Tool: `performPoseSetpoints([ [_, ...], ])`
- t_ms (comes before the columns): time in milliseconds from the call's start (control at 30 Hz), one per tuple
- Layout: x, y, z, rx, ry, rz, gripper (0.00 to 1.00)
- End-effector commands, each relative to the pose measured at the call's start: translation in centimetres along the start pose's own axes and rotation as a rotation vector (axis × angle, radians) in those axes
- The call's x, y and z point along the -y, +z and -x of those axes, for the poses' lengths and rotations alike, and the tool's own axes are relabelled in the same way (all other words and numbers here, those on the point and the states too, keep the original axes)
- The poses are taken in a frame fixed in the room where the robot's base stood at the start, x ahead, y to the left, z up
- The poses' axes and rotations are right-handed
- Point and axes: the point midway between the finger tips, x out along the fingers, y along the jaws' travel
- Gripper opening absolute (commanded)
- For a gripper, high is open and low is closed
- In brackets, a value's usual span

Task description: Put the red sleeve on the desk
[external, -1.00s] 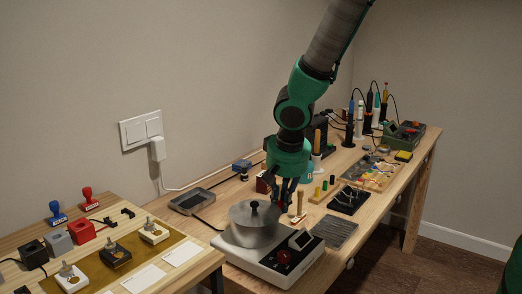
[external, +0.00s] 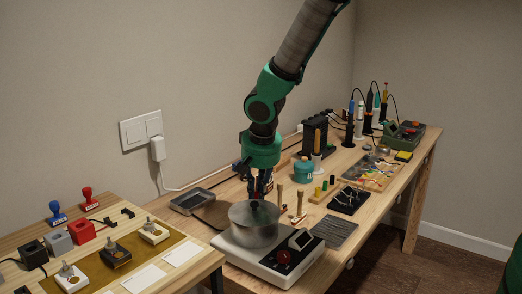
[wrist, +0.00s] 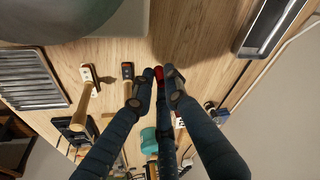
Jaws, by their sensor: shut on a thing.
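My gripper (external: 260,190) hangs over the wooden desk (external: 372,212), just behind the metal pot. In the wrist view, my gripper (wrist: 156,90) has its dark fingers closed around the small red sleeve (wrist: 158,73). Only a narrow red part of the sleeve shows between the fingertips, with desk wood below it. In the external view the fingers and the pot lid make the sleeve hard to make out. I cannot tell whether it touches the desk.
The lidded metal pot (external: 254,225) stands on a white appliance (external: 268,262) close in front of my gripper. Wooden-handled tools (external: 299,203) and a teal jar (external: 303,171) are to the right. A grey tray (external: 192,201) lies left. Bare wood shows between them.

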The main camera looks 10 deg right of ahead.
Motion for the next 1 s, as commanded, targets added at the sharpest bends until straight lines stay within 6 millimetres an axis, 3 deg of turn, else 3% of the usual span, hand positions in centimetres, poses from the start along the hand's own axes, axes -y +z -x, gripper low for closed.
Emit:
performPoseSetpoints([
  [500,3.5,-5.2,-2.2,-0.001,0.000,0.001,0.03],
  [1000,3.7,-5.4,-2.5,0.000,0.000,0.001,0.03],
])
